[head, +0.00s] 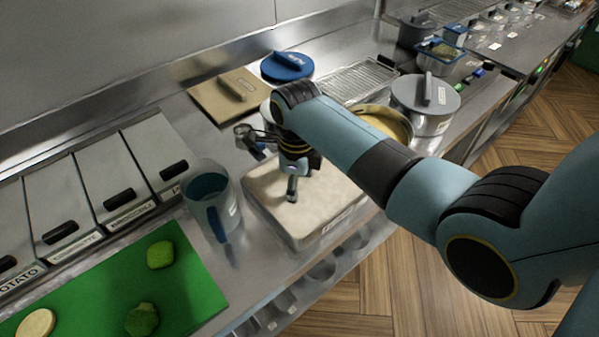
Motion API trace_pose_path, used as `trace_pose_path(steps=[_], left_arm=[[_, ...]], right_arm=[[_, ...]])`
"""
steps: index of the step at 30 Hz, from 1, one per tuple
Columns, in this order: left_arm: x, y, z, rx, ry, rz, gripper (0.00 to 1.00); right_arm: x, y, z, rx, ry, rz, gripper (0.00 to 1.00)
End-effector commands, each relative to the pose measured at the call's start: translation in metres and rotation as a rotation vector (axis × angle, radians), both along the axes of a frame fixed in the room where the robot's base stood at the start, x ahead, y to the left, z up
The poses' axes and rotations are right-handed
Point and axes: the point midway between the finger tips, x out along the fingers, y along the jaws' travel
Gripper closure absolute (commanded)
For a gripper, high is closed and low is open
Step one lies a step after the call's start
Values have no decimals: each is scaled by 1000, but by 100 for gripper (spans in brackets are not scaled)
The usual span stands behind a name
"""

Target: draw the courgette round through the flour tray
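The flour tray (328,232) is a pale, shallow metal tray filled with white flour, in the middle of the head view on the steel counter. My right arm reaches in from the right, and my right gripper (291,189) points down into the tray, its tip at or just above the flour. The fingers are seen nearly edge-on, so I cannot tell whether they are open or shut. I cannot make out a courgette round at the fingertips. My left gripper is out of view.
A blue-grey jug (208,206) stands close left of the tray. A green board (196,293) holds a pale round slice (36,323) and two green pieces (160,254). Labelled bins (82,212) line the back left. A lidded pot (425,104) stands behind the arm.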

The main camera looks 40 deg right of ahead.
Motion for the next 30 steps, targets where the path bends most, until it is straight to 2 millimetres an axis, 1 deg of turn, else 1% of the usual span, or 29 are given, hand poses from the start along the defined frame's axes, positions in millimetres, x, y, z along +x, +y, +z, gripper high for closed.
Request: trace_pose_path(steps=[9, 14, 19, 27, 30], left_arm=[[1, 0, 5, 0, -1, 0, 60], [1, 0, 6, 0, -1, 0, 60], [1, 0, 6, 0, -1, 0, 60], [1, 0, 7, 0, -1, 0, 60], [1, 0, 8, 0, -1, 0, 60]], right_arm=[[0, -19, 1, -1, 0, 1, 71], [0, -25, 0, -1, -1, 0, 71], [0, -20, 0, 1, 0, 1, 71], [0, -3, 0, 1, 0, 0, 71], [0, 1, 0, 0, 0, 0, 71]])
